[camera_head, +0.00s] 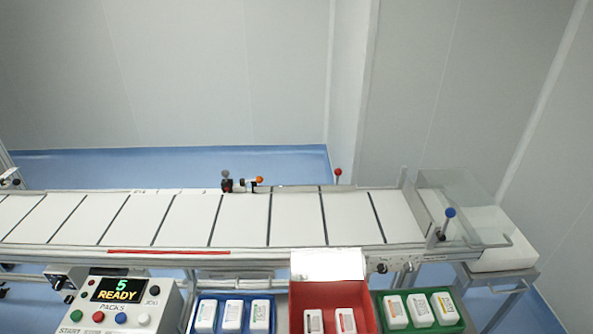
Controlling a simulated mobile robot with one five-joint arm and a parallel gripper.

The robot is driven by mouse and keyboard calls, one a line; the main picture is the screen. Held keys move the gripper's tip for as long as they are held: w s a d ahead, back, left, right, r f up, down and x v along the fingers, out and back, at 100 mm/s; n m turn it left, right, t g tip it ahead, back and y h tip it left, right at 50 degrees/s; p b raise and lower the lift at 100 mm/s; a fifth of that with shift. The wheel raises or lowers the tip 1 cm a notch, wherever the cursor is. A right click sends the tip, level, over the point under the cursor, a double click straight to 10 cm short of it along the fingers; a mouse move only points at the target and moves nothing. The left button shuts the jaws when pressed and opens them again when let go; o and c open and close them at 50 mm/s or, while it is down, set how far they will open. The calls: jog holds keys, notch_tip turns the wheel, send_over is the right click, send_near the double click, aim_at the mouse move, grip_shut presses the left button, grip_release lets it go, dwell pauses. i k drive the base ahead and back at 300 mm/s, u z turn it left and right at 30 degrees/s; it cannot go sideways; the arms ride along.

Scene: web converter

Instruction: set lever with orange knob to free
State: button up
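The orange knob (259,180) shows at the far edge of the conveyor, on a short lever just right of a dark clamp-like part (227,183). The lever appears to lie roughly sideways, pointing right. It is too small to read any label or marked position on it. A red knob (338,172) stands on an upright rod farther right on the same far edge. A blue knob (450,212) tops a tilted rod near the right end. My gripper is not in view.
The conveyor (240,222) carries white panels split by dark lines. A control box (120,305) reads "5 READY" at the lower left. Blue, red (312,292) and green bins with white packs stand in front. A clear cover (455,195) sits at the right end.

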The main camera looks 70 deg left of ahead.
aim_at(258, 179)
jog(key=z, duration=0.05)
jog(key=i, duration=1.6)
jog(key=u, duration=2)
jog(key=k, duration=0.1)
jog(key=u, duration=2.45)
jog(key=i, duration=1.65)
